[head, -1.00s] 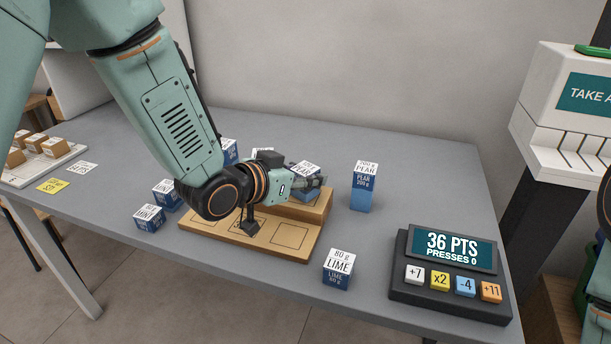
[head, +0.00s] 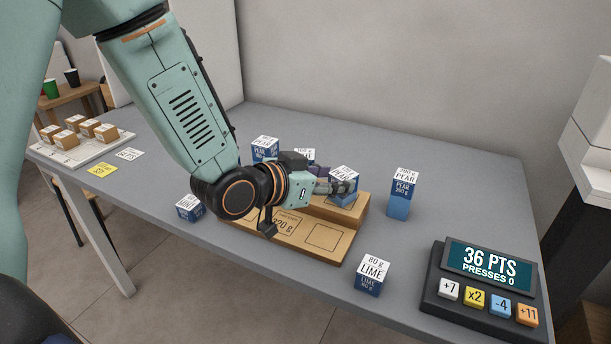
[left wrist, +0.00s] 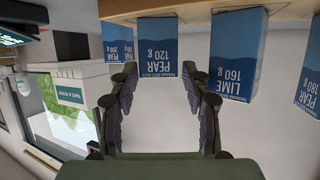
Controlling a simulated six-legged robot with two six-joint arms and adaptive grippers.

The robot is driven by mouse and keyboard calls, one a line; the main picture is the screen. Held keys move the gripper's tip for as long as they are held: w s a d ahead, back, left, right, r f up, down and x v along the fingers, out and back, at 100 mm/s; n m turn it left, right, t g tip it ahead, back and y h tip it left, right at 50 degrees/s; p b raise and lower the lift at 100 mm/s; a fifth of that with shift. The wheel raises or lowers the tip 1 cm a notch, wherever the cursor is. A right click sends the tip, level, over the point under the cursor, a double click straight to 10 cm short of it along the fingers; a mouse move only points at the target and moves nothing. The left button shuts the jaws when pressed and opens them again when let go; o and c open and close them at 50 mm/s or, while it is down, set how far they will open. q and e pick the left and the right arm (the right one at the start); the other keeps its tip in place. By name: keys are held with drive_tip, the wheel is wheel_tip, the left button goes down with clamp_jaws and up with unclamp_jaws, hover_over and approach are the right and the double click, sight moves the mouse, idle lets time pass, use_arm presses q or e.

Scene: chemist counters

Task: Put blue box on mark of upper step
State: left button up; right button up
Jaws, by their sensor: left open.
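A wooden two-step stand (head: 290,238) sits mid-table. Its lower step bears outlined marks. On its upper step (head: 350,212) stands an upright blue PEAR box (head: 343,173), partly covered by my left gripper (head: 346,187). In the left wrist view, which is upside down, a PEAR 120 g box (left wrist: 158,50) lies between the lines of my left gripper's open, empty-looking fingers (left wrist: 160,75). Whether they are around it or just short of it I cannot tell. A LIME 160 g box (left wrist: 236,55) stands beside it. The step's mark under the box is largely hidden. My right gripper is out of view.
A light-blue PEAR 200 g box (head: 399,195) stands right of the stand. A LIME 80 g box (head: 372,275) is in front, a MINT box (head: 189,208) left. Another PEAR box (head: 265,149) is behind. A button panel (head: 480,290) reads 36 PTS.

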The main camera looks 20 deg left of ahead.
use_arm(q)
drive_tip(key=p+v, duration=0.3)
drive_tip(key=v, duration=0.4)
drive_tip(key=shift+s, duration=0.35)
drive_tip(key=shift+s+a+r, duration=0.1)
drive_tip(key=shift+a+r, duration=0.05)
idle(0.4)
